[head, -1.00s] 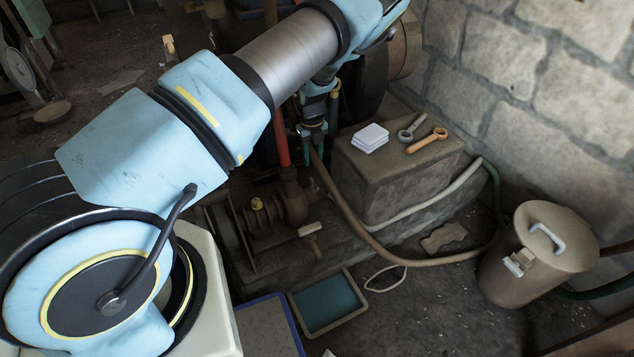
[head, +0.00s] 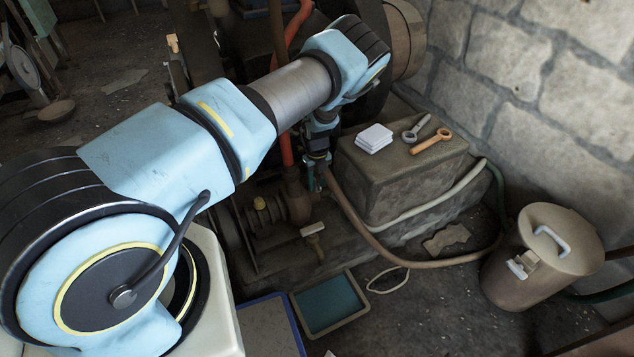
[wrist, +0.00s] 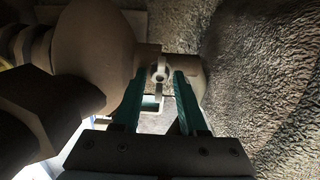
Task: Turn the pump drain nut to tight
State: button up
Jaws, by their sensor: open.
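The pump (head: 297,200) is a dark, rusty body low beside the stone block, and it also shows in the wrist view as a large rounded casing (wrist: 95,50). Between my fingertips in the wrist view is a small round metal part with a bright centre (wrist: 160,73), which looks like the drain nut. My gripper (wrist: 157,82) is open, one teal finger to each side of that part. Whether the fingers touch it I cannot tell. In the head view my gripper (head: 313,182) points down just right of the pump, and the nut cannot be made out there.
A teal tray (head: 330,303) lies on the floor; a lidded bin (head: 540,262) stands right.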

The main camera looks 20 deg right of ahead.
jog(key=shift+c, duration=0.3)
grip_shut()
jog(key=shift+m, duration=0.3)
jog(key=m, duration=0.3)
jog(key=shift+m, duration=0.3)
jog(key=m, duration=0.4)
jog(key=shift+p, duration=0.4)
jog(key=m, duration=0.5)
jog(key=shift+p, duration=0.4)
jog(key=m+p, duration=0.1)
jog(key=m, duration=0.3)
jog(key=shift+m, duration=0.3)
